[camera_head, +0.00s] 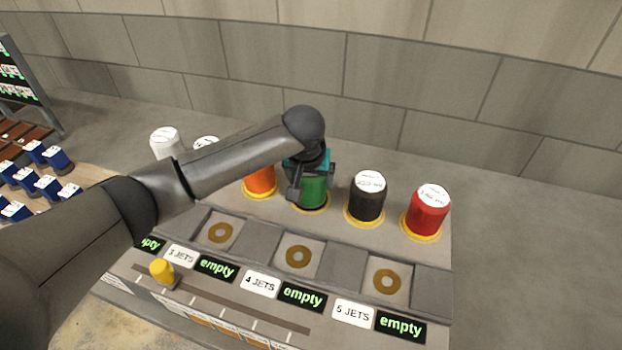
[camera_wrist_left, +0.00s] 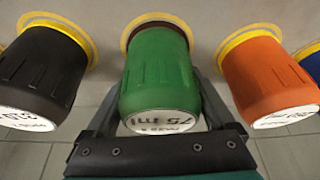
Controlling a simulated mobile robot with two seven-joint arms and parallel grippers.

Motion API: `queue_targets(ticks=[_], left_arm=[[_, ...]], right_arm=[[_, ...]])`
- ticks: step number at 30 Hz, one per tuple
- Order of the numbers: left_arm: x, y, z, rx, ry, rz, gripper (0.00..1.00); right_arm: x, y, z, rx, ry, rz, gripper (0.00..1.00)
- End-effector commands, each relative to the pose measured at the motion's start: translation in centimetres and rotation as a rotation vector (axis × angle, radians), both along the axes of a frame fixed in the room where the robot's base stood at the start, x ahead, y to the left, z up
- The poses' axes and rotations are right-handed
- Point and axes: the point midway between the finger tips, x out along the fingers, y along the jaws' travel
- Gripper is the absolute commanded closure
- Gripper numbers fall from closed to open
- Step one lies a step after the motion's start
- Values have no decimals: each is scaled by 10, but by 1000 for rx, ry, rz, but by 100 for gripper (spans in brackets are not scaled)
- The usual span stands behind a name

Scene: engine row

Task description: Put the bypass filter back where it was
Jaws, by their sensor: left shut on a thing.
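My left gripper (camera_head: 311,184) is shut on a green canister (camera_head: 315,194) in the back row of the engine block. In the left wrist view the gripper's fingers (camera_wrist_left: 157,108) stand on either side of the green canister (camera_wrist_left: 157,72), whose white end label reads "75 ml". Its base is at a yellow ring (camera_wrist_left: 128,32), with a dark brown band showing between; I cannot tell whether it is fully seated. No label I can read says bypass filter. My right gripper is not in view.
An orange canister (camera_head: 258,183) stands close left of the green one, a black canister (camera_head: 367,201) and a red canister (camera_head: 429,214) to its right. In front are empty sockets (camera_head: 298,257) with "empty" signs. A yellow knob (camera_head: 161,270) stands on the front slot.

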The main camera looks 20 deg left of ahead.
Motion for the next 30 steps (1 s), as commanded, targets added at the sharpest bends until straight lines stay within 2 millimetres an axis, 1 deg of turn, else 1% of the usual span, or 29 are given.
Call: queue_targets(ticks=[5,6,8,9,16,20,23,30], left_arm=[[1,-1,-1,-1,-2,1,100],[0,0,-2,0,0,0,9],[0,0,-2,0,0,0,2],[0,0,-2,0,0,0,0],[0,0,-1,0,-1,0,0],[-2,-1,6,-1,-1,-2,0],[-7,-2,19,-2,-1,-3,0],[-25,-4,64,-2,-3,-3,0]], right_arm=[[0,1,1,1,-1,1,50],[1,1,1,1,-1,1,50],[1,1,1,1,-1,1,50],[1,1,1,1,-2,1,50],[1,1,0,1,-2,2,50],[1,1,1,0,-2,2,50],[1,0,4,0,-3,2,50],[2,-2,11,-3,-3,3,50]])
